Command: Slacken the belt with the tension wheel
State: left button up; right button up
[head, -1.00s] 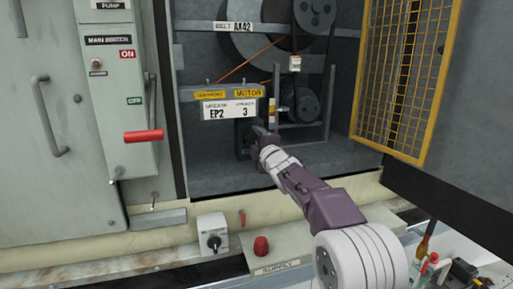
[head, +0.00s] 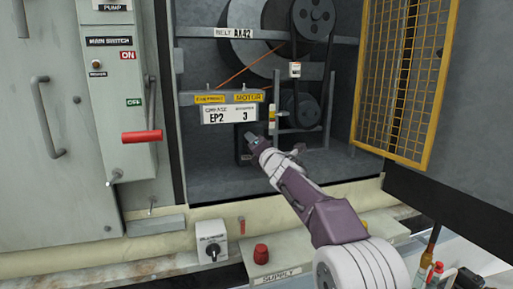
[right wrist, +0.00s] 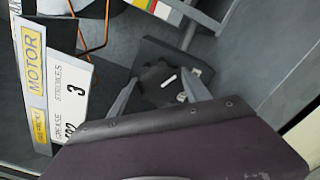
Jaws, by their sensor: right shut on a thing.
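The tension wheel (right wrist: 158,92) is a dark, notched knob with a white mark, in front of a dark square block (right wrist: 160,53). My right gripper (right wrist: 157,84) has one finger on each side of the wheel and is shut on it. In the head view my right gripper (head: 254,142) reaches into the cabinet at the block, under the grease label, and mostly hides the wheel. The black belt (head: 296,48) runs near the upper pulley (head: 313,14), above the lower pulley (head: 304,108). I cannot tell how taut it is. My left gripper is not in view.
A coloured scale strip (head: 272,113) stands right of the grease label (head: 230,113). An open yellow mesh guard (head: 400,80) hangs at the right. A switch box with a red handle (head: 142,136) is at the left. A red knob (head: 261,253) sits on the front ledge.

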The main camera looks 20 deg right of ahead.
jog(key=shift+n, duration=0.3)
jog(key=shift+f, duration=0.1)
jog(key=o, duration=1.4)
jog(key=shift+c, duration=0.2)
jog(key=shift+s, duration=0.1)
jog(key=s+b, duration=0.2)
jog(key=s, duration=0.6)
jog(key=shift+s+d, duration=0.15)
jog(key=shift+s, duration=0.25)
